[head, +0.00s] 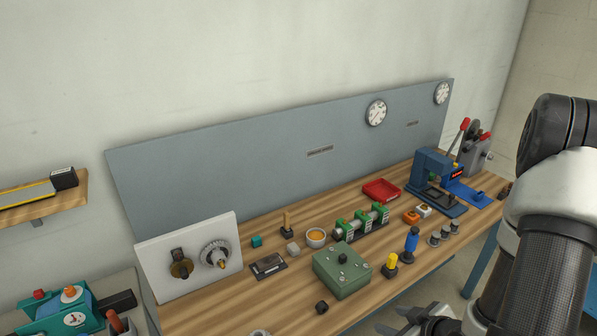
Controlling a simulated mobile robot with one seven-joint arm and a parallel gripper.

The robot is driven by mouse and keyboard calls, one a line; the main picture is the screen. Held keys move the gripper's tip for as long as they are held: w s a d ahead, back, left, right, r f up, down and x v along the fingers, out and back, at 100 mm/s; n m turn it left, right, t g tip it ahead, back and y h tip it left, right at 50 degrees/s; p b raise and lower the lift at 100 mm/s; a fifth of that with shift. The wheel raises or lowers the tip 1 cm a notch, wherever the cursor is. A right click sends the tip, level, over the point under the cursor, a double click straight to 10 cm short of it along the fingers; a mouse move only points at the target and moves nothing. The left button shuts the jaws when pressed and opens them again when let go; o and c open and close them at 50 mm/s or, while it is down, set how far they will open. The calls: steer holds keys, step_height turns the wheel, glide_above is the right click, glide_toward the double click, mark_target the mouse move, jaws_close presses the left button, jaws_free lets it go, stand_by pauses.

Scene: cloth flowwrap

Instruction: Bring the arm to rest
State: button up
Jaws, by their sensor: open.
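My arm comes in at the right side of the head view, with dark and white links bent at a high joint. My gripper (404,320) shows only partly at the bottom edge, in front of the workbench (285,312). It is open, and I see nothing between its fingers. The lower part of the gripper is cut off by the frame. It appears apart from the things on the bench.
The bench holds a green box (342,272), a white panel with dials (190,258), a red tray (381,190), a blue press (438,180) and several small parts. A grey backboard (250,165) stands behind. A wall shelf (40,205) is at left.

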steer(key=w+d+r+m+g+h+b, duration=0.1)
steer(key=d+r+m+h, duration=0.15)
steer(key=r, duration=0.65)
steer(key=w+d+r+m+g+h, duration=0.1)
steer(key=d+r+m+h, duration=0.2)
steer(key=r, duration=0.6)
steer(key=s+a+r+m+y+p, duration=0.1)
steer(key=s+a+r+y, duration=0.1)
steer(key=s+a+r, duration=1.2)
steer(key=shift+s+a+r+m+p, duration=0.15)
steer(key=shift+a+r+m+p, duration=0.2)
steer(key=shift+r, duration=0.2)
